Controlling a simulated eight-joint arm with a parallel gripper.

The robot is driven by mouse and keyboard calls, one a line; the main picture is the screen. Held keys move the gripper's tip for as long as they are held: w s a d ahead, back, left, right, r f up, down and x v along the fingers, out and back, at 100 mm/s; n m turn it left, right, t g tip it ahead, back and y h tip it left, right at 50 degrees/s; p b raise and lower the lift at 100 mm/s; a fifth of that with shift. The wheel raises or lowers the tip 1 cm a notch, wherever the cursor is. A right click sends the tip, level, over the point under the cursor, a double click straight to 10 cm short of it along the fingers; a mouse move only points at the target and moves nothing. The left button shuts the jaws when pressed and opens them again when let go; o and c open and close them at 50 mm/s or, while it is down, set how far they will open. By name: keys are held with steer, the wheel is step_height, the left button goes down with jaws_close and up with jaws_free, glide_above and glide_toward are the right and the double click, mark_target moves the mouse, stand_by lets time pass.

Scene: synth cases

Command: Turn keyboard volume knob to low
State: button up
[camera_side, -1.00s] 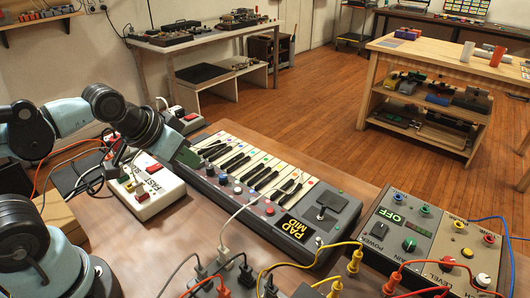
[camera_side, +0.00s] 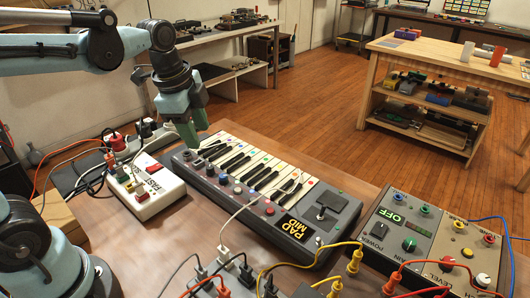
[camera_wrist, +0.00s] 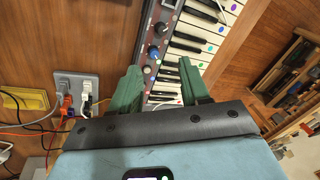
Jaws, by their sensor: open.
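The keyboard (camera_side: 262,190) is dark grey with white and black keys and coloured dots, lying on the wooden bench. In the wrist view, a blue-capped knob (camera_wrist: 154,52) shows on the keyboard panel (camera_wrist: 150,15), just beyond the fingertips. My gripper (camera_side: 196,143) has green fingers and is above the keyboard's far left end, pointing down. In the wrist view, the fingers (camera_wrist: 159,68) are apart with nothing between them.
A white power strip (camera_side: 150,195) with plugs and cables lies left of the keyboard. A grey control box (camera_side: 410,235) marked OFF stands to the right. A pale cable crosses the keyboard. Plugs and coloured cables crowd the front.

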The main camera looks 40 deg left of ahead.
mark_target(210, 167)
steer(key=w+f+m, duration=0.1)
steer(key=f+m, duration=0.1)
steer(key=f, duration=0.1)
steer(key=w+a+f+m+g, duration=0.1)
steer(key=f+m, duration=0.1)
steer(key=f, duration=0.2)
steer(key=w+f+m+g, duration=0.1)
steer(key=f+m, duration=0.2)
steer(key=f, duration=0.1)
steer(key=shift+w+a+f, duration=0.1)
steer(key=shift+a+f, duration=0.15)
steer(key=shift+a, duration=0.05)
stand_by(0.4)
jaws_close()
